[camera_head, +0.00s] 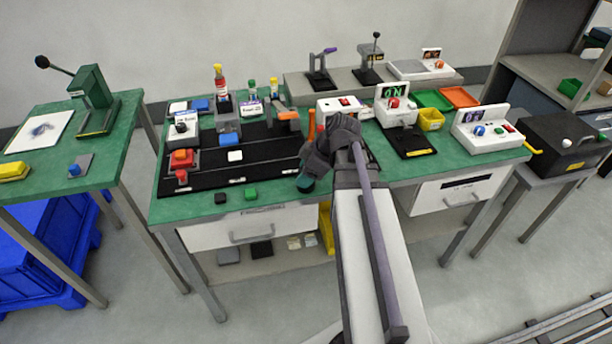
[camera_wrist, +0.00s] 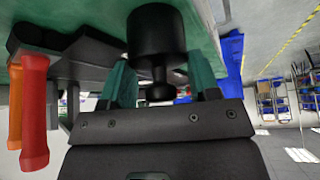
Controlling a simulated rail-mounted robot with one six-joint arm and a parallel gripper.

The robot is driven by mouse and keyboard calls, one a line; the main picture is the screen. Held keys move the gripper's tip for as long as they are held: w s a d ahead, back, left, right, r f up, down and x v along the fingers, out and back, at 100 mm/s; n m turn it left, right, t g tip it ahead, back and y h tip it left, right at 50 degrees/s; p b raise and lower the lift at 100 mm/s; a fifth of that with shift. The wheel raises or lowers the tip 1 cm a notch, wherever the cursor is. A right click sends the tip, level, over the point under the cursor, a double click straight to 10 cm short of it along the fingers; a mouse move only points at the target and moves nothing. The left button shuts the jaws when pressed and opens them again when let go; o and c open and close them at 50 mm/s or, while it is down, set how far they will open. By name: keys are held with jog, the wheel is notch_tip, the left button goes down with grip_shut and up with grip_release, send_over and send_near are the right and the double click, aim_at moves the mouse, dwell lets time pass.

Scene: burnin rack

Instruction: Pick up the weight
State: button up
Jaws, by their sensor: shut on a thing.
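The weight (camera_wrist: 156,35) is a black cylinder with a narrow neck and knob, in the upper middle of the wrist view. My gripper (camera_wrist: 158,85) is shut on it, with a teal finger on each side of the knob end. In the head view my gripper (camera_head: 306,182) is over the front middle of the green bench, right of the black mat. The weight cannot be made out there, as my wrist and arm cover that spot. I cannot tell whether it touches the bench.
Red and orange handles (camera_wrist: 34,110) are close at left in the wrist view. The black mat (camera_head: 262,158) carries several fixtures. White boxes with buttons (camera_head: 484,130), a yellow bin (camera_head: 431,119) and a black plate (camera_head: 410,140) stand to the right.

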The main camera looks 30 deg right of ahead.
jog(key=shift+d+r+p, duration=0.1)
jog(key=shift+r+p, duration=1.9)
jog(key=shift+r, duration=0.05)
jog(key=s+d, duration=1.1)
jog(key=d, duration=0.3)
jog(key=shift+f+b, duration=0.3)
jog(key=shift+s, duration=0.1)
